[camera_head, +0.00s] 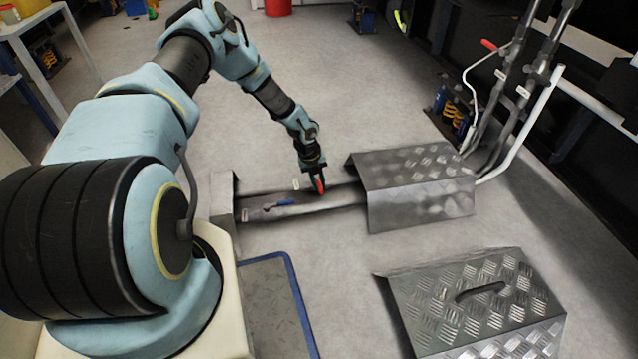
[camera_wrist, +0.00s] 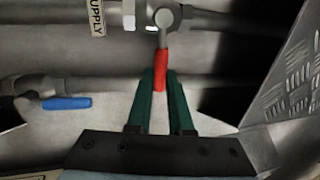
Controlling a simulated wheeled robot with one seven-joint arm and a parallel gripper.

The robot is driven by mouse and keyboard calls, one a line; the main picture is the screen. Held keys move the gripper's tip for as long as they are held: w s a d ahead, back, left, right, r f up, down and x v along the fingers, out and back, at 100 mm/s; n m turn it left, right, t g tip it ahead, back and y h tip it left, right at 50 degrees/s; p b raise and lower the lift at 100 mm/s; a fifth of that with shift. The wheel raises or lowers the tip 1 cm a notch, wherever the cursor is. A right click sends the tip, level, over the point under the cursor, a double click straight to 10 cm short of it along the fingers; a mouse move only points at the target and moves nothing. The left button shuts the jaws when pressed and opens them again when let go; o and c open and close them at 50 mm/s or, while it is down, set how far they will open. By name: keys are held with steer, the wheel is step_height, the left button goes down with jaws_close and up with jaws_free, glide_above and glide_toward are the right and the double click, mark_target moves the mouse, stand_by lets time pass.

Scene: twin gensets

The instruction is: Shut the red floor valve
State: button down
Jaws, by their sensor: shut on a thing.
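The red floor valve handle (camera_head: 320,186) sits on a pipe low over the floor, left of a bent tread-plate cover. In the wrist view the red lever (camera_wrist: 161,72) points from a round grey hub on the upper pipe down toward my gripper, across the line of the pipe. My gripper (camera_head: 318,182) reaches down to it. In the wrist view its two green fingers (camera_wrist: 161,85) are closed on the lower end of the red lever. A label reading "SUPPLY" (camera_wrist: 97,16) is on the pipe left of the hub.
A blue-handled valve (camera_wrist: 66,103) lies along the neighbouring pipe, to the left; it also shows in the head view (camera_head: 278,203). A tread-plate cover (camera_head: 415,180) bridges the pipes at right. Another tread-plate cover with a handle (camera_head: 480,310) lies nearer. Open floor surrounds them.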

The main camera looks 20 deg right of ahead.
steer(key=shift+a, duration=0.1)
steer(key=c, duration=0.8)
jaws_free()
steer(key=shift+r, duration=0.1)
steer(key=r+p, duration=0.1)
steer(key=r, duration=0.2)
steer(key=a+r+p, duration=0.1)
steer(key=r, duration=0.3)
steer(key=a+r+p, duration=0.1)
steer(key=r+p, duration=0.1)
steer(key=r, duration=0.1)
steer(key=shift+w+r, duration=0.15)
steer(key=shift+r, duration=0.05)
